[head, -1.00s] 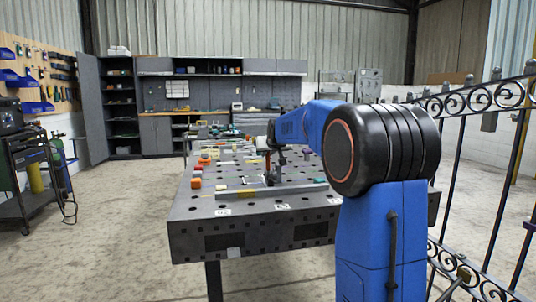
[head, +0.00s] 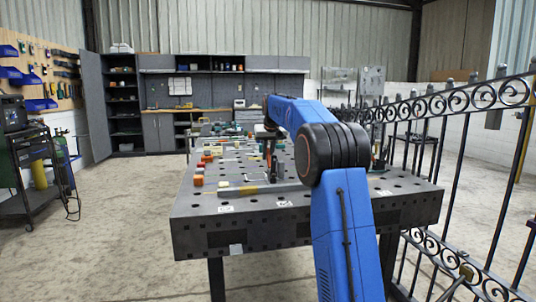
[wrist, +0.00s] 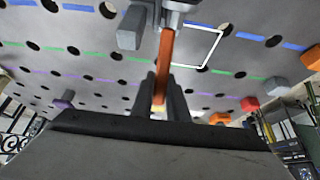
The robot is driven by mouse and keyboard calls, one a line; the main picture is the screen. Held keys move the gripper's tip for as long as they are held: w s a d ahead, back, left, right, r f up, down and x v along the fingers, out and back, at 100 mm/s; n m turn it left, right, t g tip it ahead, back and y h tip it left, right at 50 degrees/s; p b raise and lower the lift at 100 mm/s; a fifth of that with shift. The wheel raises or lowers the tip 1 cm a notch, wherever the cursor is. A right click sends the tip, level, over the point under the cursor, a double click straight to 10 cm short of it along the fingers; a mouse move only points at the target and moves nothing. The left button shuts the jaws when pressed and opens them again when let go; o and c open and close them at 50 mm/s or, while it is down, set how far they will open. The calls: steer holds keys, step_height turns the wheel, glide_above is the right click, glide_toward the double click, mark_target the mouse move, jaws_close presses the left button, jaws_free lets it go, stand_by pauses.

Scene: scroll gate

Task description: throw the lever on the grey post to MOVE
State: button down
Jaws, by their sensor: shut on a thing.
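The lever is an orange-red bar (wrist: 166,55) in the wrist view, running from a grey fitting (wrist: 176,8) at the top edge down between my fingers. My gripper (wrist: 160,98) is shut on this bar, one dark finger on each side. In the head view my gripper (head: 269,137) is over the table, with a small orange piece of the lever (head: 271,155) just below it. The post is small and partly hidden there. No MOVE marking is readable.
The perforated metal table (head: 200,225) carries orange blocks (head: 198,181) on its left and a long grey bar (head: 235,192) near its front. A scrolled iron gate (head: 470,150) stands to the right. The concrete floor at left is open, beside a cart (head: 35,180).

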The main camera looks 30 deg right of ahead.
stand_by(0.5)
steer(key=c, duration=1.7)
jaws_free()
steer(key=v, duration=1.7)
steer(key=shift+r, duration=0.3)
